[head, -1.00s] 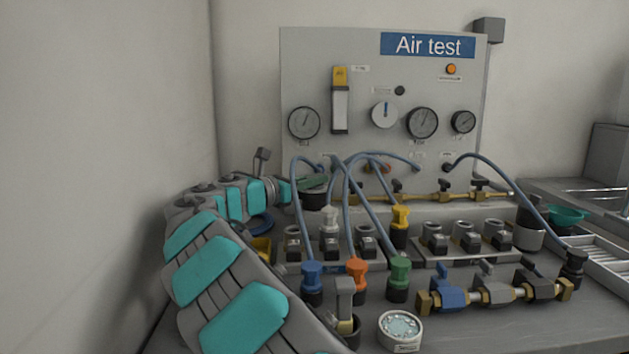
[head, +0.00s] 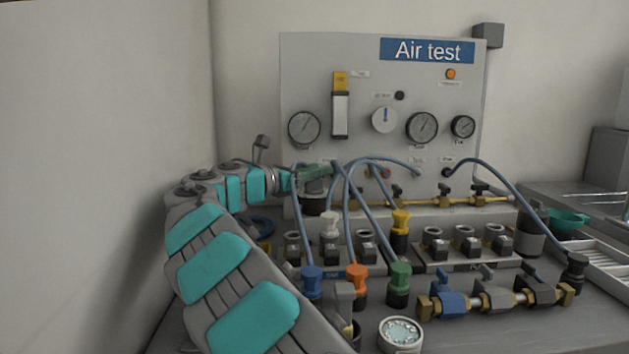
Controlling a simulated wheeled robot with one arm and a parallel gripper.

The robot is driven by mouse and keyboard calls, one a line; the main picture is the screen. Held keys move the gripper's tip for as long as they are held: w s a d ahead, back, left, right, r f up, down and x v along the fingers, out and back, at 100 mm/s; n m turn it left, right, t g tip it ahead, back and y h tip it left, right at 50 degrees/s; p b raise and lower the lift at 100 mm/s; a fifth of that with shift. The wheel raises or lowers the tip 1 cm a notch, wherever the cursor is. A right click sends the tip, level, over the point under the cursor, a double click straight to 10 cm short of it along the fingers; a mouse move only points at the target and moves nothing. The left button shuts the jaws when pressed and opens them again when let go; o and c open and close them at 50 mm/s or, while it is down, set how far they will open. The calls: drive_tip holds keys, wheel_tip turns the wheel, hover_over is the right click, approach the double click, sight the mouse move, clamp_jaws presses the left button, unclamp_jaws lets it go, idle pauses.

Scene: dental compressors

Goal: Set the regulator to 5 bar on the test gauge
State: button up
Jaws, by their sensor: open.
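The grey "Air test" panel (head: 350,60) stands at the back. It carries a white round dial (head: 384,119) with a blue mark pointing up; I cannot tell whether this is the regulator. A large gauge (head: 422,128) is right of it, a small gauge (head: 463,127) farther right, and another large gauge (head: 304,128) at the left. Needles show on the large gauges, but their scales are too small to read. My gripper (head: 315,177) is at the panel's lower left, just above a dark cylinder (head: 313,205). Its fingertips are hard to make out; it appears empty.
Blue hoses (head: 347,205) arch in front of the panel, right of my gripper. A brass pipe with valves (head: 445,198) runs below the panel. Coloured fittings, a valve assembly (head: 495,299) and a round loose gauge (head: 400,333) crowd the bench. A wall is close at left.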

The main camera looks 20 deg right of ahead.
drive_tip(key=s+a+r+b, duration=0.1)
drive_tip(key=s, duration=1.4)
drive_tip(key=shift+s+a+r, duration=0.15)
drive_tip(key=shift+s+a, duration=0.15)
drive_tip(key=shift+s, duration=0.1)
